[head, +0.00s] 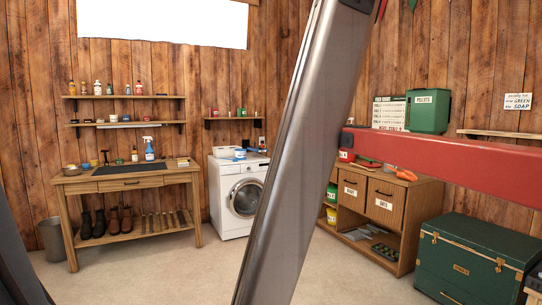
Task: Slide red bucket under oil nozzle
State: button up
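I cannot make out a red bucket or an oil nozzle in the head view. The bar and a red beam hide part of the cabinet and the wall behind.
A wooden workbench (122,186) with bottles and boots stands at left, beside a metal bin (52,239). A white washing machine (237,196) stands centre. The wooden cabinet (427,205) and a green trunk (468,262) stand at right. The pale floor (175,275) is clear.

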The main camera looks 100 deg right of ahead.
aim_at(344, 157)
jog(key=u, duration=1.15)
jog(key=k, duration=0.1)
jog(key=z, duration=3.25)
jog(key=i, duration=1.15)
jog(key=z, duration=1.55)
jog(key=i, duration=2.2)
jog(key=z, duration=0.65)
jog(key=i, duration=1.55)
jog(key=z, duration=0.2)
